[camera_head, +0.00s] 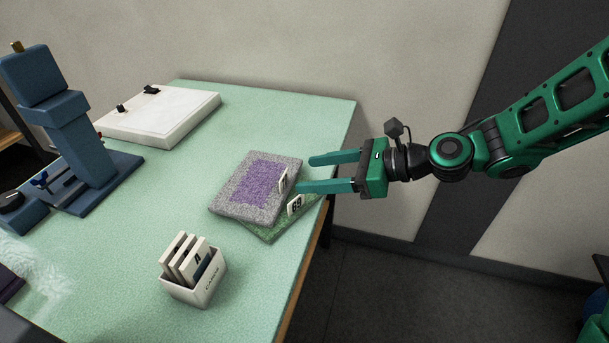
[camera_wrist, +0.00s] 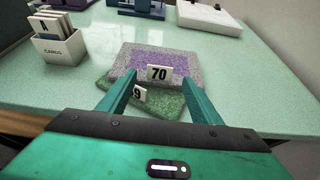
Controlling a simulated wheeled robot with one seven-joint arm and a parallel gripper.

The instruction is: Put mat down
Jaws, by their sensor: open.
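A grey mat with a purple middle (camera_head: 257,183) lies on top of a green mat (camera_head: 272,230) near the right edge of the table, turned a little relative to it. In the wrist view the grey and purple mat (camera_wrist: 185,62) carries a white tag reading 70 (camera_wrist: 159,73). The green mat (camera_wrist: 170,105) has a tag partly hidden by a finger; in the head view it seems to read 69 (camera_head: 295,205). My gripper (camera_head: 332,173) is open and empty, with its fingertips at the mats' right side, apart from the upper mat.
The pale green table (camera_head: 150,215) holds a white card box (camera_head: 197,283) at the front, a blue machine (camera_head: 75,135) at left and a white slab (camera_head: 160,115) at the back. The table's right edge is close to the mats. Open floor lies to the right.

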